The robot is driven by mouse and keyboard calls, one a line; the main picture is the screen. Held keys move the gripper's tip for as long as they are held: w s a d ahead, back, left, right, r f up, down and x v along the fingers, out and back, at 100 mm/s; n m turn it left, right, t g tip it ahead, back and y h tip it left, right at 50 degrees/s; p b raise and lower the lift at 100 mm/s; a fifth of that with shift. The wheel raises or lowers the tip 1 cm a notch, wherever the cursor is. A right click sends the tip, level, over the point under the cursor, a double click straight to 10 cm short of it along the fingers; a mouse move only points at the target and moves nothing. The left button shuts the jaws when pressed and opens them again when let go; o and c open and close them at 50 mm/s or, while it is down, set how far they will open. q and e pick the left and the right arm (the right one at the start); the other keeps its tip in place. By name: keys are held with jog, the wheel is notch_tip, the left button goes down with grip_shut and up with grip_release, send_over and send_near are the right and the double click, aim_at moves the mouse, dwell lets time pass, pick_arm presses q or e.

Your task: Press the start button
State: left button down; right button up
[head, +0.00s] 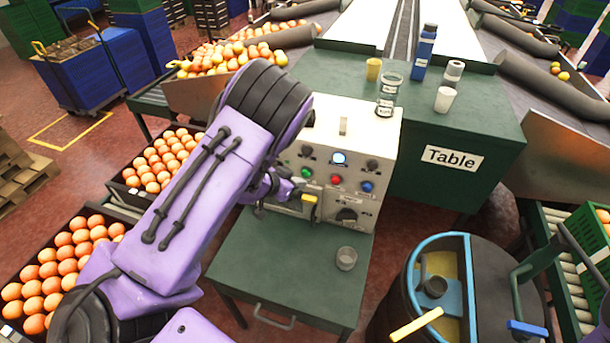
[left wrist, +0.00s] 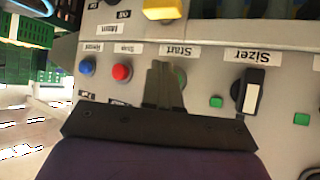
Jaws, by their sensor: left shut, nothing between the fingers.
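The control panel (head: 345,135) is a light grey box on a small green table. Its green start button (head: 306,172) sits left of a red button (head: 336,179) and a blue button (head: 367,187). My left gripper (head: 292,188) is shut and empty, close to the panel face by the green button. In the left wrist view, upside down, its closed fingers (left wrist: 163,84) point at the panel under the "Start" label (left wrist: 177,50) and partly cover the green button (left wrist: 180,76). I cannot tell whether they touch it.
A yellow switch (head: 309,198) and a black knob (head: 346,215) are lower on the panel. A round lamp (head: 339,158) glows blue-white. A clear cup (head: 346,258) stands on the small table (head: 270,265). Crates of oranges (head: 124,185) stand left.

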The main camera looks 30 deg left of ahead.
pick_arm(q)
jog(key=shift+w, duration=0.15)
dwell(0.5)
jog(key=shift+w+a, duration=0.1)
jog(key=shift+w, duration=0.2)
jog(key=shift+w+a+p, duration=0.15)
jog(key=shift+w+p, duration=0.2)
jog(key=shift+w, duration=0.15)
dwell(0.9)
jog(key=shift+s+d+p, duration=0.25)
jog(key=shift+s+p, duration=0.05)
jog(key=shift+s, duration=0.65)
jog(key=shift+s, duration=0.1)
